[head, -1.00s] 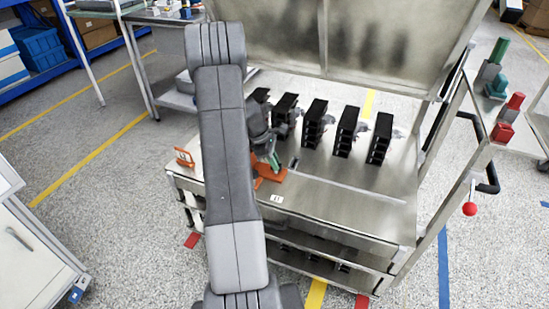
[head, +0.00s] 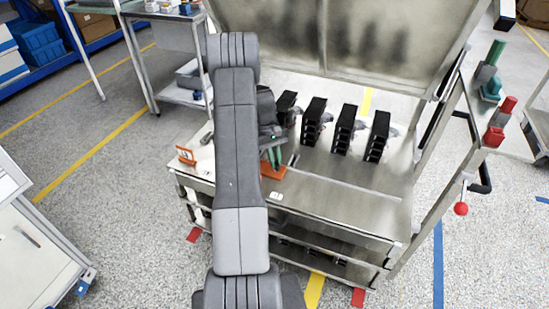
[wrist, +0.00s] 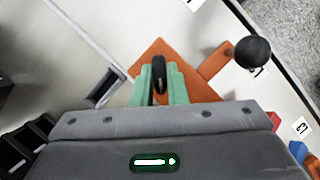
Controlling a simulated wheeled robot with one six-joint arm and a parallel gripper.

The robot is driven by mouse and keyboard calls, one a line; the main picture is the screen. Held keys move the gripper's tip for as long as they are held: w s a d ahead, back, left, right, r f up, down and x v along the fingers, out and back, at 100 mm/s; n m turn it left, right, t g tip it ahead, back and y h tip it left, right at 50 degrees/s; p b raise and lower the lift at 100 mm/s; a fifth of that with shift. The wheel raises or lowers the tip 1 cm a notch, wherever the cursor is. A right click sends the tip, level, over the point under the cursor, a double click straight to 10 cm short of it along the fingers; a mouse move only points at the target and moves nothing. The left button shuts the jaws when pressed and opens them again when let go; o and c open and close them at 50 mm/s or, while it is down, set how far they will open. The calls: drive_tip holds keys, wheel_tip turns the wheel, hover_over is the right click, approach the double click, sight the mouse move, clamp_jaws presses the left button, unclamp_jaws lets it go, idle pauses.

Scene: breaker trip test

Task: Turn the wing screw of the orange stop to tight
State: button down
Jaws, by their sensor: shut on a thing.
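The orange stop (wrist: 205,90) lies on the steel bench top in the wrist view. It also shows in the head view (head: 271,172), partly hidden by my arm. Its black wing screw (wrist: 159,63) stands upright between the green fingers of my gripper (wrist: 160,76). The gripper is shut on the wing screw, with a finger on each side. The screw's lower part and how tight it sits cannot be seen. In the head view my gripper (head: 273,156) is just above the stop, right of my arm.
A black ball knob (wrist: 252,52) is close to the stop's right end. Several black breakers (head: 345,133) stand in a row on the bench behind the gripper. A small orange holder (head: 186,155) stands at the bench's left. The bench front (head: 335,217) is clear.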

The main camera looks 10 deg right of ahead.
drive_tip(key=m+y, duration=0.1)
drive_tip(key=m, duration=0.1)
drive_tip(key=m+y, duration=0.1)
drive_tip(key=m, duration=0.2)
drive_tip(key=shift+d+m, duration=0.2)
drive_tip(key=shift+m, duration=0.1)
drive_tip(key=shift+m+t+y+p, duration=0.4)
drive_tip(key=shift+m+y, duration=0.4)
drive_tip(key=shift+m, duration=1.1)
drive_tip(key=c, duration=1.4)
unclamp_jaws()
drive_tip(key=shift+c, duration=0.2)
drive_tip(key=shift+d, duration=0.1)
drive_tip(key=v, duration=1.3)
drive_tip(key=shift+d+r+p, duration=0.15)
drive_tip(key=shift+r+p, duration=0.2)
drive_tip(key=shift+p, duration=0.1)
drive_tip(key=shift+w, duration=0.1)
